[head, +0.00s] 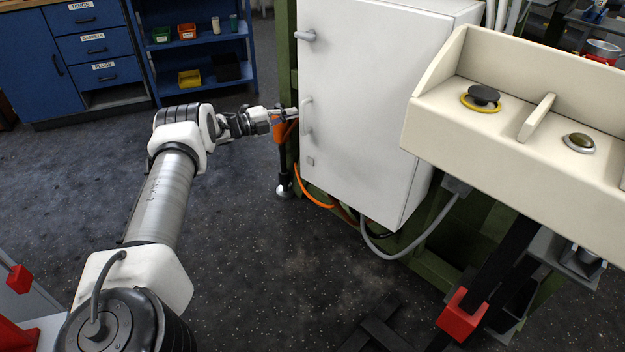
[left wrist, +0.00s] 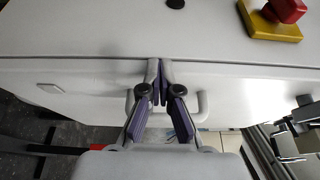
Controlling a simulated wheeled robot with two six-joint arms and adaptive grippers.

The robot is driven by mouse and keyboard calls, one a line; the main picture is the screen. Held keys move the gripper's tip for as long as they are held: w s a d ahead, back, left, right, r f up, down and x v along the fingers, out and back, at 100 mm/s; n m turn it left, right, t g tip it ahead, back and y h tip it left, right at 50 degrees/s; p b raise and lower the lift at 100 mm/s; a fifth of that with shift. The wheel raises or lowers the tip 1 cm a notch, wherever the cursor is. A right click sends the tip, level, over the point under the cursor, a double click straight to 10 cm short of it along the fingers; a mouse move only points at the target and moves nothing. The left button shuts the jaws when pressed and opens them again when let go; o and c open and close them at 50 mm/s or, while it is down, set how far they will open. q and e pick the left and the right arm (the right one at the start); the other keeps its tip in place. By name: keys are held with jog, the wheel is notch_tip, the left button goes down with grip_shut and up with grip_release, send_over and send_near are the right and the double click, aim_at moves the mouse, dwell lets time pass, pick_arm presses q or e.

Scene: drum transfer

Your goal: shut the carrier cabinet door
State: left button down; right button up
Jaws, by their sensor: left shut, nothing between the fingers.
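The white carrier cabinet (head: 375,80) stands on a green frame in the upper middle of the head view. A slim handle (head: 307,113) sticks out near the left edge of its large white face. The handle also shows as a pale loop in the left wrist view (left wrist: 203,108), behind my fingers. My left gripper (head: 292,114) is just left of the handle, close to the cabinet's left edge. Its fingers are shut and empty, with tips together (left wrist: 162,72). I cannot tell if they touch the cabinet, or whether the door is fully shut. My right gripper is out of view.
A cream control box (head: 500,120) with round buttons stands at the right. A blue shelf (head: 200,60) and drawers (head: 95,47) stand at the back left. Orange and grey hoses (head: 420,238) hang below the cabinet. A red button (left wrist: 287,9) on a yellow base shows in the wrist view.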

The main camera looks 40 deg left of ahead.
pick_arm(q)
jog(key=shift+w+r, duration=0.25)
jog(key=shift+r, duration=0.3)
jog(key=f+v, duration=0.1)
jog(key=v, duration=1.1)
jog(key=shift+s, duration=0.25)
jog(key=shift+f, duration=0.1)
